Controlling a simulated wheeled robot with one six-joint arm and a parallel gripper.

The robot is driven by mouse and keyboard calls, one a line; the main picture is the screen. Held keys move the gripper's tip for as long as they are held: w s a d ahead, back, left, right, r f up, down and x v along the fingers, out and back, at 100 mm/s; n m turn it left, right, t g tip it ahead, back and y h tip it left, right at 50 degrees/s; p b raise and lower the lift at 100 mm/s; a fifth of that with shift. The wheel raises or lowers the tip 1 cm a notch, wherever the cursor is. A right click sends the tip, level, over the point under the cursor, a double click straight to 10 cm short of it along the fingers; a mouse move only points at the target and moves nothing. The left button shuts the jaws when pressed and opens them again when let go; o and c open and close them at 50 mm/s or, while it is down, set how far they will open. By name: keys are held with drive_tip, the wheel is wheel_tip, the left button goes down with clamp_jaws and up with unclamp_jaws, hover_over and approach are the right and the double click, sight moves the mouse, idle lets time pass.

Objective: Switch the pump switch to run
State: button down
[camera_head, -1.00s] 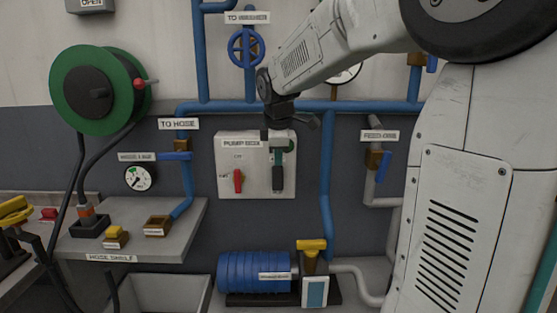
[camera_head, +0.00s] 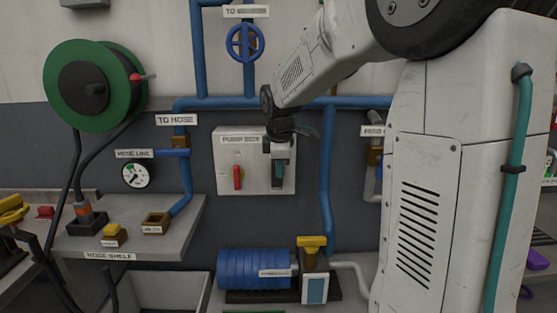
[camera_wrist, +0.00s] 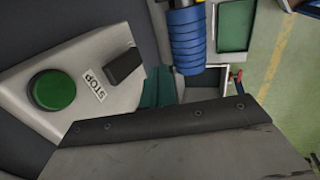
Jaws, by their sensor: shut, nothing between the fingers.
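The pump box (camera_head: 228,153) is a pale panel on the wall at the middle of the head view. A red handle (camera_head: 238,177) stands upright on its left half, with small labels too blurred to read. The wrist view shows a green round button (camera_wrist: 52,90), a STOP label (camera_wrist: 95,84) and a dark block (camera_wrist: 125,67) on a pale face. Teal finger (camera_wrist: 157,90) shows beside the block; contact cannot be told.
Blue pipes (camera_head: 326,165) run above and right of the box. A blue pump (camera_head: 252,268) with a yellow-topped part (camera_head: 312,243) sits below. The hose shelf (camera_head: 130,240) and green reel (camera_head: 62,75) are at left. My arm hides the right side.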

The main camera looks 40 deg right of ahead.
drive_tip(key=w+d+f, duration=0.3)
drive_tip(key=w+f, duration=0.1)
drive_tip(key=f, duration=0.1)
drive_tip(key=shift+w+f, duration=0.15)
drive_tip(key=shift+w, duration=0.05)
